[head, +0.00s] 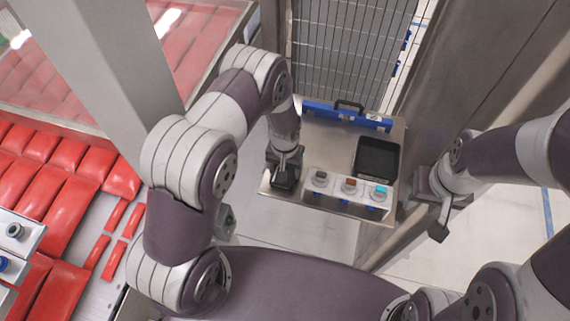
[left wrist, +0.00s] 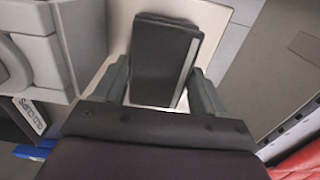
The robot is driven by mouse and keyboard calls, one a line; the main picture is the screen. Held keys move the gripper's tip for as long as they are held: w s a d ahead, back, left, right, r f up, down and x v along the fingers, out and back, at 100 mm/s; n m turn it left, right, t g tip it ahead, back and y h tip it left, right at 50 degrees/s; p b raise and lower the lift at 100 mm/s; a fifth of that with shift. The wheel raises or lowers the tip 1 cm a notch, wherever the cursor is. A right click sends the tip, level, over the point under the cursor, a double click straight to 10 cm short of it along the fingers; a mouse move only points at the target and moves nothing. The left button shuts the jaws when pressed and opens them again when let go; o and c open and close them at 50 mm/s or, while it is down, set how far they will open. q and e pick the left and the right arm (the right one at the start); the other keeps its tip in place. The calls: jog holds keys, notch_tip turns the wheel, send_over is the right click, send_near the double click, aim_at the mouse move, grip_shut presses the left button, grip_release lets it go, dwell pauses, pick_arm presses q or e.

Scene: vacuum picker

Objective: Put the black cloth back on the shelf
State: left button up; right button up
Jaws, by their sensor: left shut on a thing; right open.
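The black cloth (left wrist: 160,55) is a dark folded bundle with a pale strip along its right side in the left wrist view. In the head view the cloth (head: 284,180) is a dark patch at the left end of the metal shelf (head: 318,137). My left gripper (head: 287,160) points down over it, with a finger on each side, shut on it. The cloth is at or just above the shelf surface; I cannot tell if it touches. My right gripper (head: 438,212) is open and empty, right of the shelf; its fingertips show only partly.
A blue bar (head: 347,117) lies at the back. Red packs (head: 65,205) fill the left side. A metal post (head: 480,70) rises at the right.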

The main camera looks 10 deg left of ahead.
pick_arm(q)
jog(key=shift+w+d+f, duration=0.15)
jog(key=shift+w+f, duration=0.05)
jog(key=shift+w, duration=0.1)
jog(key=o, duration=0.7)
jog(key=shift+f, duration=0.1)
jog(key=o, duration=0.4)
jog(key=shift+s, duration=0.15)
